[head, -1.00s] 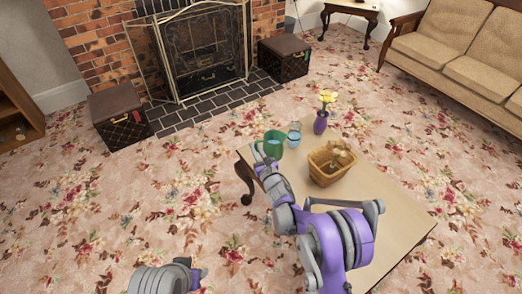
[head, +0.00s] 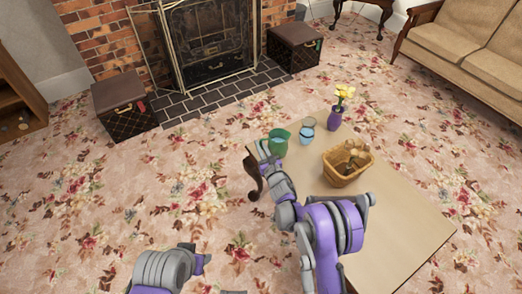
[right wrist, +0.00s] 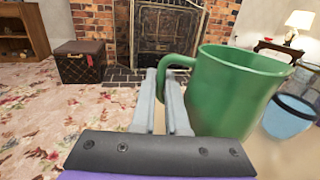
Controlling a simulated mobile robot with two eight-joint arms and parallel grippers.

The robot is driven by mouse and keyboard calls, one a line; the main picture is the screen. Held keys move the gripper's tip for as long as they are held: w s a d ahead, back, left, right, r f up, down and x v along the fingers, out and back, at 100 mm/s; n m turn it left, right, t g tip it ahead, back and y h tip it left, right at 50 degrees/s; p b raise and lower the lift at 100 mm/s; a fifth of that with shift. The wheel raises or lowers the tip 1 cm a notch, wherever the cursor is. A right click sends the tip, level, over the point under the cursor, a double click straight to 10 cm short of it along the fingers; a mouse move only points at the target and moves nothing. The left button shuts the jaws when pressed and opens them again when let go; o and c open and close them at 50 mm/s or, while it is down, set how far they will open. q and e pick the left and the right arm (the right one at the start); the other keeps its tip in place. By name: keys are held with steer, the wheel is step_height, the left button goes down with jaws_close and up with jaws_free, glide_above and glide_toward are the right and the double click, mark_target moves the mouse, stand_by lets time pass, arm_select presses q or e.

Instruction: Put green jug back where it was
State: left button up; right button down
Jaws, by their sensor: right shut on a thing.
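The green jug (head: 278,143) is at the far left corner of the low wooden table (head: 400,235) in the head view. My right gripper (head: 266,164) reaches to it from the near side. In the right wrist view the jug (right wrist: 235,95) fills the right half, upright, with its handle toward my fingers. My right gripper (right wrist: 168,95) is shut on the jug's handle. Whether the jug's base touches the table is hidden. The left arm shows at the bottom of the head view, over the carpet, but its fingers cannot be made out.
A purple vase with yellow flowers (head: 335,118) and a wicker basket (head: 347,174) stand further right. The table's near right part is clear.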

steer(key=shift+f, duration=1.15)
steer(key=shift+f+b, duration=0.15)
steer(key=shift+b, duration=0.15)
steer(key=c, duration=0.9)
jaws_free()
